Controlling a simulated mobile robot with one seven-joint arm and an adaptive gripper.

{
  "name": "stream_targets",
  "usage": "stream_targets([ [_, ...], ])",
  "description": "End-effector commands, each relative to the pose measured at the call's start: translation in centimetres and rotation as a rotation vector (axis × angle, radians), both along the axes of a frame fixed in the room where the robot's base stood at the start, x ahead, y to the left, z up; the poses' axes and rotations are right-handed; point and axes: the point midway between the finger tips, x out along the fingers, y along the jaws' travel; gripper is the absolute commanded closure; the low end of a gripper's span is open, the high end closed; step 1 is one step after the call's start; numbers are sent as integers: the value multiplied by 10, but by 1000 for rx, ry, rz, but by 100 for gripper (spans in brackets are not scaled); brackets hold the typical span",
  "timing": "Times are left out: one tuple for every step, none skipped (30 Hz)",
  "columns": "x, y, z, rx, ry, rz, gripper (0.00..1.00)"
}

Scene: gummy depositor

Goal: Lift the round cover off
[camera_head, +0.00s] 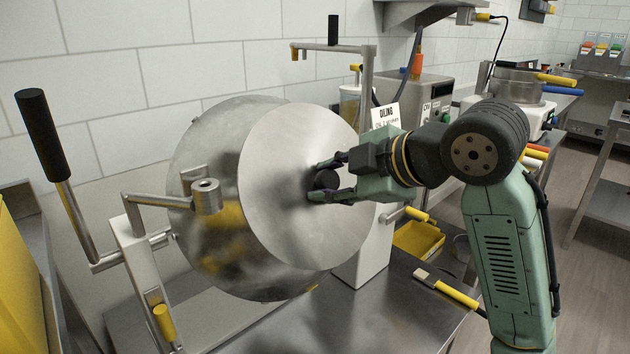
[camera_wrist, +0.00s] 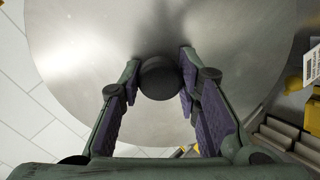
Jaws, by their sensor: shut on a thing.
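The round cover (camera_head: 290,150) is a flat, shiny metal disc with a black knob (camera_head: 326,180) at its middle. It stands nearly upright in front of a larger round metal drum (camera_head: 205,250), overlapping its right part in the head view. My gripper (camera_head: 322,182) comes from the right and is shut on the knob. In the wrist view the knob (camera_wrist: 160,78) sits between the two fingers, with the cover (camera_wrist: 90,50) filling the space behind it. Whether the cover touches the drum is hard to tell.
A crank with a black handle (camera_head: 42,135) stands left of the drum. A metal arm with a black grip (camera_head: 333,30) rises behind the cover. A yellow-handled brush (camera_head: 447,289) and a yellow bin (camera_head: 418,238) are at the right. The steel table (camera_head: 390,320) is clear in front.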

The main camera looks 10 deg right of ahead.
Motion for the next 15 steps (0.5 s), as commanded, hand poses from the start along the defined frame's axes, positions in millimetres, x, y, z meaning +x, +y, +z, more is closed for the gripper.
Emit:
stream_targets([
  [0, 0, 0, 0, 1, 0, 85],
  [0, 0, 0, 0, 1, 0, 87],
  [0, 0, 0, 0, 1, 0, 89],
  [0, 0, 0, 0, 1, 0, 91],
  [0, 0, 0, 0, 1, 0, 93],
  [0, 0, 0, 0, 1, 0, 96],
  [0, 0, 0, 0, 1, 0, 98],
  [0, 0, 0, 0, 1, 0, 100],
  [0, 0, 0, 0, 1, 0, 100],
  [0, 0, 0, 0, 1, 0, 100],
  [0, 0, 0, 0, 1, 0, 100],
  [0, 0, 0, 0, 1, 0, 100],
  [0, 0, 0, 0, 1, 0, 100],
  [0, 0, 0, 0, 1, 0, 100],
  [0, 0, 1, 1, -2, 0, 100],
])
